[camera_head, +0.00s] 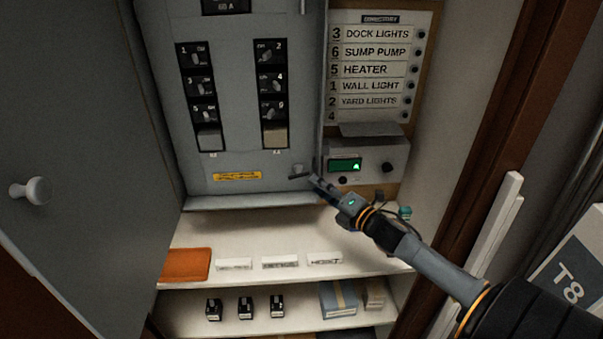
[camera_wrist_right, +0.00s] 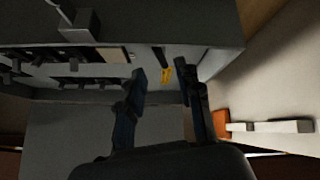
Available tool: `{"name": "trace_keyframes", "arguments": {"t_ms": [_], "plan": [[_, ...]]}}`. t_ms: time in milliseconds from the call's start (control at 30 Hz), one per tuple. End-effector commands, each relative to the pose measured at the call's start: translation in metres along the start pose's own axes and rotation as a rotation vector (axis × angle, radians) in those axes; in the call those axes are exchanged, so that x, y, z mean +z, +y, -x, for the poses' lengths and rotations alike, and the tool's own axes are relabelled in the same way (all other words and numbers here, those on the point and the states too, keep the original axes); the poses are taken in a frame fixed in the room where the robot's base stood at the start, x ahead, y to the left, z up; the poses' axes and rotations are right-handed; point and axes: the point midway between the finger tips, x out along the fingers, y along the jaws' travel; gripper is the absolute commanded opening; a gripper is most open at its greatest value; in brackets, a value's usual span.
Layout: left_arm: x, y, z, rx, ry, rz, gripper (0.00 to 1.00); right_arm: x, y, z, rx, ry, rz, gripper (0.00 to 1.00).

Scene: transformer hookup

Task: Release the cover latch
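The grey breaker panel cover (camera_head: 225,165) is in the upper middle of the head view. A small grey latch (camera_head: 297,171) sits at its lower right corner, to the right of a yellow label (camera_head: 237,176). My right gripper (camera_head: 313,180) reaches in from the lower right, with its fingertips right beside the latch; I cannot tell if they touch it. In the right wrist view the two fingers (camera_wrist_right: 163,82) stand apart, with the yellow label (camera_wrist_right: 167,74) showing beyond and between them. No held thing shows between them. My left gripper is not in view.
A grey box with a green display (camera_head: 345,165) is just right of the gripper. Below are a shelf (camera_head: 225,220) with an orange pad (camera_head: 185,265) and label strips, and a lower shelf with several small breakers (camera_head: 245,307). A grey door (camera_head: 80,120) stands at left.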

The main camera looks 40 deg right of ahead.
Motion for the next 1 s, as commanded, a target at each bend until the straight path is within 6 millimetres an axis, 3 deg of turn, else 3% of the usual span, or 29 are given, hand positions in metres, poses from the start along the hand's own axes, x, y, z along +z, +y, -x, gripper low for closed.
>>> {"name": "trace_keyframes", "arguments": {"t_ms": [200, 433, 900, 1000], "plan": [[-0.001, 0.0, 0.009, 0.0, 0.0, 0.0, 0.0, 0.002, 0.002, -0.037, 0.001, -0.003, -0.002, 0.35], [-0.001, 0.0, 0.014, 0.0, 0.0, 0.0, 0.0, 0.001, 0.001, -0.065, -0.001, -0.002, -0.003, 0.35], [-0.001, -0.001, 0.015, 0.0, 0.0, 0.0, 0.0, -0.001, -0.001, -0.075, -0.002, 0.0, -0.002, 0.35], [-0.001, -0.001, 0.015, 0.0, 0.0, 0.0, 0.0, -0.001, -0.001, -0.075, -0.002, 0.0, -0.002, 0.14]]}}
